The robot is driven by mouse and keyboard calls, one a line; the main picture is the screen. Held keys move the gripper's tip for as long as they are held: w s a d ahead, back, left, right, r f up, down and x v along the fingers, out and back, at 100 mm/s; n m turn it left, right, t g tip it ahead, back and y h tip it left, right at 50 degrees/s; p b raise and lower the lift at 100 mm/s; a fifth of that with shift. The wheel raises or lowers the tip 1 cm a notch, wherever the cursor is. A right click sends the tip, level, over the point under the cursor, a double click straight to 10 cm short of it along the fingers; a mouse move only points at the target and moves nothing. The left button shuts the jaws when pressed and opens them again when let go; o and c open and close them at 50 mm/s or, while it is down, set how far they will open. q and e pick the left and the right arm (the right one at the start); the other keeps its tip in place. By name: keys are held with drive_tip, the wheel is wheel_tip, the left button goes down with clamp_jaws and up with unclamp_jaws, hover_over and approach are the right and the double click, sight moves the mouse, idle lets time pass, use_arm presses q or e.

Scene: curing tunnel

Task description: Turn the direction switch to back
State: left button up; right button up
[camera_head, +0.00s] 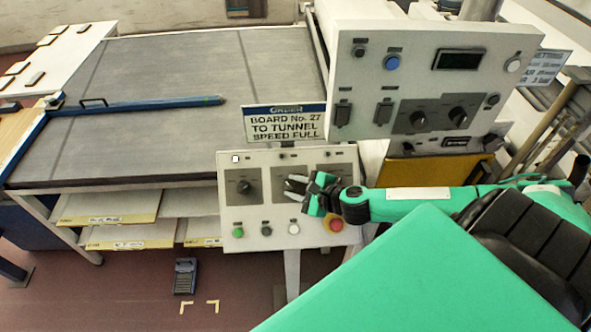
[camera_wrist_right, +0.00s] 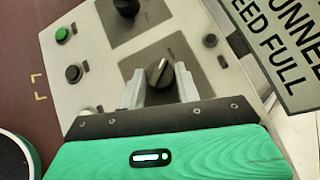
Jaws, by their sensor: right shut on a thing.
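The lower grey control panel (camera_head: 262,215) carries a row of dark rotary knobs on grey plates. My right gripper (camera_head: 297,187) reaches in from the right over the middle plate. In the wrist view, the right gripper (camera_wrist_right: 160,90) is shut on the middle black knob (camera_wrist_right: 161,74), one pale finger on each side. A light pointer line shows on the knob's face, tilted. The left knob (camera_head: 244,187) is free; it also shows in the wrist view (camera_wrist_right: 125,6). The plate labels are too small to read, so which knob is the direction switch cannot be read. My left gripper is not visible.
Below the knobs are a green button (camera_head: 238,232), a black button (camera_head: 266,230), a white button (camera_head: 294,228) and a red stop button (camera_head: 335,224). A sign (camera_head: 285,123) stands above the panel. An upper panel (camera_head: 430,75) rises behind. The conveyor belt (camera_head: 160,100) lies left.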

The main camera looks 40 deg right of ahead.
drive_tip(key=shift+n+g, duration=0.5)
drive_tip(key=shift+n, duration=0.2)
drive_tip(key=o, duration=1)
drive_tip(key=shift+s+d+r+b, duration=0.15)
drive_tip(key=shift+s+d+b, duration=0.05)
drive_tip(key=shift+s+b, duration=0.15)
drive_tip(key=shift+b+v, duration=0.65)
drive_tip(key=shift+v, duration=5.8)
drive_tip(key=shift+d, duration=0.1)
